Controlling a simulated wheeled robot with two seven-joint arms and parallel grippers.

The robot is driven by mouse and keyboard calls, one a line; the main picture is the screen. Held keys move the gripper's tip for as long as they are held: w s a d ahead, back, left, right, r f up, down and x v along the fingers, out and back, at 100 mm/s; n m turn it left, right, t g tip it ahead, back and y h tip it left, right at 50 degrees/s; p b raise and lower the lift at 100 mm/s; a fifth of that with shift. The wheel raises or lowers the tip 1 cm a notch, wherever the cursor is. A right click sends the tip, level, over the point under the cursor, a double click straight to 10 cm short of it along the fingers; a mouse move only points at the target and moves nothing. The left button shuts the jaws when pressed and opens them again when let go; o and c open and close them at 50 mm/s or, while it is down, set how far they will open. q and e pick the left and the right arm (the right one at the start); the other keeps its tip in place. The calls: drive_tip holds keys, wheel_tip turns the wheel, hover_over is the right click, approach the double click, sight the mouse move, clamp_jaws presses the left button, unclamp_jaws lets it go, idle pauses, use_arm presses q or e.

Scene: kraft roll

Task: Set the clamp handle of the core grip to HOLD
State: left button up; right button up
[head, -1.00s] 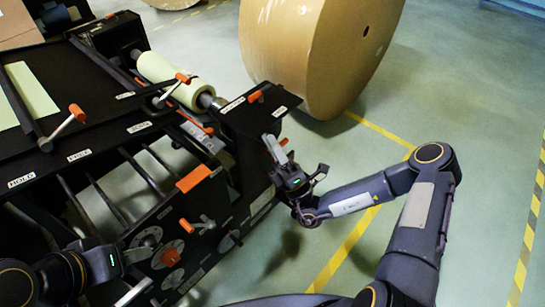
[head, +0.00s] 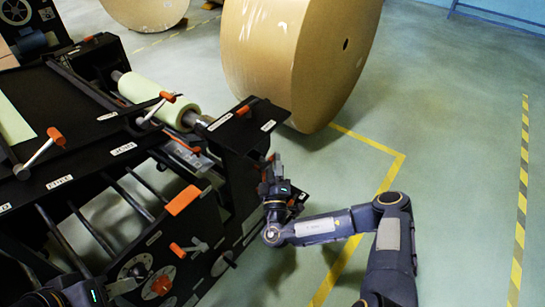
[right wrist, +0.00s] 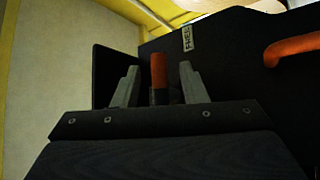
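An orange-tipped handle (right wrist: 159,72) stands upright between the two grey fingers of my right gripper (right wrist: 158,86) in the right wrist view. Dark gaps show on both sides of it, so the fingers are apart and not closed on it. I take it for the clamp handle. In the head view my right gripper (head: 272,172) is at the right end of the black machine (head: 232,160), below its end plate, and mostly hides the handle. My left gripper (head: 122,287) is at the bottom left by the machine's front; its fingers are unclear.
A large kraft roll (head: 290,60) stands behind the machine's right end. Another orange handle (right wrist: 292,46) is at the right in the right wrist view. An orange block (head: 182,200) and a small lever (head: 188,248) are on the machine's front. Floor to the right is clear.

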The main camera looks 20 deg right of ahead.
drive_tip(key=shift+x, duration=1.15)
clamp_jaws()
